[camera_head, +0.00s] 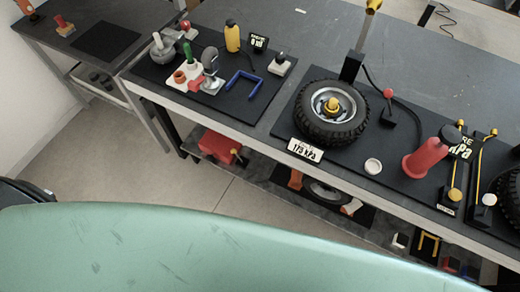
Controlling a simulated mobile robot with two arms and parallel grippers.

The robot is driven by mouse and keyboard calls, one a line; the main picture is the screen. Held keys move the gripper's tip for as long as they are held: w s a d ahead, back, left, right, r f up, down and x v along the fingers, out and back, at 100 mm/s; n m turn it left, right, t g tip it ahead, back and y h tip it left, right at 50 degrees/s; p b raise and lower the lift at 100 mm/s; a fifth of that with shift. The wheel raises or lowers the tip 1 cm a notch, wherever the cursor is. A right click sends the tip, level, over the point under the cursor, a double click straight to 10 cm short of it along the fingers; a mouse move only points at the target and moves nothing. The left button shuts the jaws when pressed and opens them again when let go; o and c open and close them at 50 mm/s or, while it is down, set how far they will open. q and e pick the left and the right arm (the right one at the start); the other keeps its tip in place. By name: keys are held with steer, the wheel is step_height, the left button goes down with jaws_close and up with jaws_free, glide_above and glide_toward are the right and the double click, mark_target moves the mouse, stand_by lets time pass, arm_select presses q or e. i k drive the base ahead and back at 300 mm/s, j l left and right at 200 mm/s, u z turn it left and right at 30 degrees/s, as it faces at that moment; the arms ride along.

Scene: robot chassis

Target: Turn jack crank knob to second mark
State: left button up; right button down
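I cannot tell for sure which part is the jack crank knob, and no marks around a knob can be made out at this size. On the left black mat of the workbench, a grey piece with a red part (209,80) stands beside a blue U-shaped frame (242,83). A small dark-topped knob on a white block (281,62) stands to their right. At the right, a red cylinder (418,158) leans beside a dark-topped post, and two yellow rods stand near it. Neither of my grippers is in view.
A lower shelf holds a red box (220,147). A side table (75,62) stands at upper left. Bare floor (110,165) lies in front.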

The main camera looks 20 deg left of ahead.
mark_target(210, 158)
steer(key=j+z, duration=0.25)
steer(key=z, duration=0.2)
steer(key=j+z, duration=0.6)
steer(key=z, duration=0.25)
steer(key=k+j+z, duration=0.1)
steer(key=z, duration=0.35)
steer(key=k+j+z, duration=0.15)
steer(key=j+z, duration=0.25)
steer(key=k+j+z, duration=0.1)
steer(key=z, duration=0.35)
